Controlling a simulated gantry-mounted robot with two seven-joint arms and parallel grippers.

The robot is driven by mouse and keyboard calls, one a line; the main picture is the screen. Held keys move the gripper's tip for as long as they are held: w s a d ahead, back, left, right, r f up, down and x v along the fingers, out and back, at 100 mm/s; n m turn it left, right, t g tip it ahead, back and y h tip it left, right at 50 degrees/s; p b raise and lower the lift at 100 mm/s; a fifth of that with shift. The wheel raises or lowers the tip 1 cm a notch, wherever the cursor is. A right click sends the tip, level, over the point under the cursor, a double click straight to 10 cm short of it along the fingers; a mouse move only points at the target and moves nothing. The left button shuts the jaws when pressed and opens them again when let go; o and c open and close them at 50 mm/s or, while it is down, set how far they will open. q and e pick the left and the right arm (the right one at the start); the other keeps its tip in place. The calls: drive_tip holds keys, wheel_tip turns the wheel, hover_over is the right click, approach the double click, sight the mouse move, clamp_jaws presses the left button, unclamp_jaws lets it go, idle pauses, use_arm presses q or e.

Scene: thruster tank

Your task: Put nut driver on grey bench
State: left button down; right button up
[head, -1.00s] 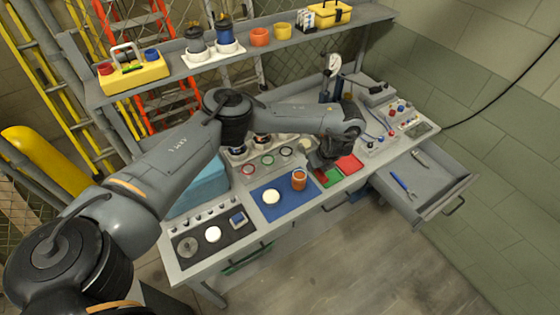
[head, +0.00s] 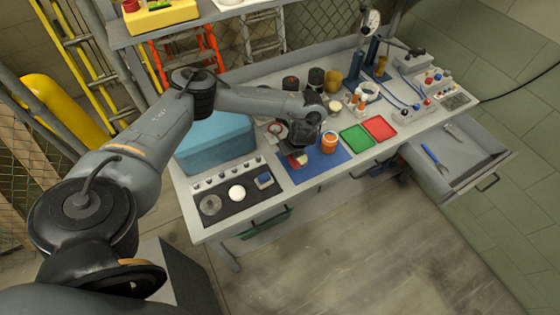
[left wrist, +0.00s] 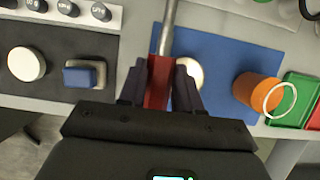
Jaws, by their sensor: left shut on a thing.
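My left gripper (head: 300,148) is over the blue mat on the grey bench (head: 199,232). In the left wrist view the left gripper (left wrist: 160,82) is shut on the red handle of the nut driver (left wrist: 158,78). The nut driver's metal shaft (left wrist: 168,30) points to the top of that view, over the blue mat (left wrist: 215,55). The gripper and arm hide most of the tool in the head view. I cannot tell whether the tool touches the mat. My right gripper is not in view.
An orange cup (head: 329,143) stands on the mat, right of the gripper, beside green (head: 356,137) and red (head: 380,127) trays. A cream disc (left wrist: 190,75) lies close behind a finger. A teal box (head: 215,140) stands left. The open drawer (head: 470,165) holds blue-handled pliers (head: 432,158).

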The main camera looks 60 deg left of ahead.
use_arm(q)
drive_tip(key=s+f, duration=0.1)
drive_tip(key=s, duration=0.1)
drive_tip(key=s+a+f, duration=0.1)
drive_tip(key=s, duration=0.1)
drive_tip(key=shift+f, duration=2.3)
